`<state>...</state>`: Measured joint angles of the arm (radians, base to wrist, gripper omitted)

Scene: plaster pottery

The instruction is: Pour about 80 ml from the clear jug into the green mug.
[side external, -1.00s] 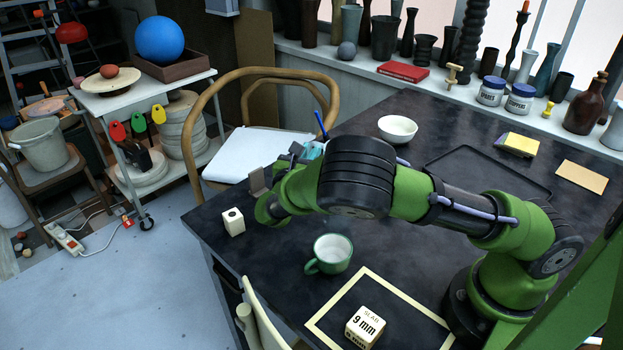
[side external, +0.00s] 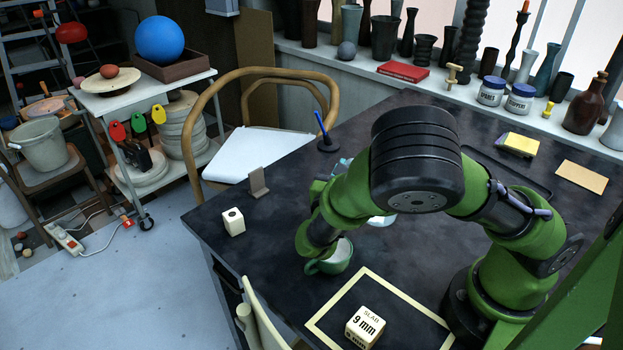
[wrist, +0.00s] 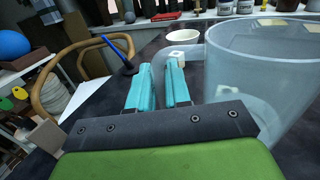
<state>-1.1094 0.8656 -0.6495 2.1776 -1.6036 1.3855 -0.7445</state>
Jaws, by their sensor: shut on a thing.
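The clear jug (wrist: 265,70) fills the right of the wrist view, its rim roughly level there. My gripper (wrist: 162,68), with cyan fingers, is shut on the jug's handle (wrist: 188,60) at the left of the jug. In the side view my arm covers most of the gripper and jug; a pale bit shows under the arm. I cannot tell the liquid level or whether the jug touches the table. The green mug (side external: 337,262) stands upright on the table below my arm, partly hidden by it.
A cream cube (side external: 233,222), a grey upright piece (side external: 258,184) and a pen holder (side external: 327,144) stand on the left of the table. A "9 mm" block (side external: 366,326) sits in a pale outlined square. The white bowl (wrist: 183,36) lies beyond the jug.

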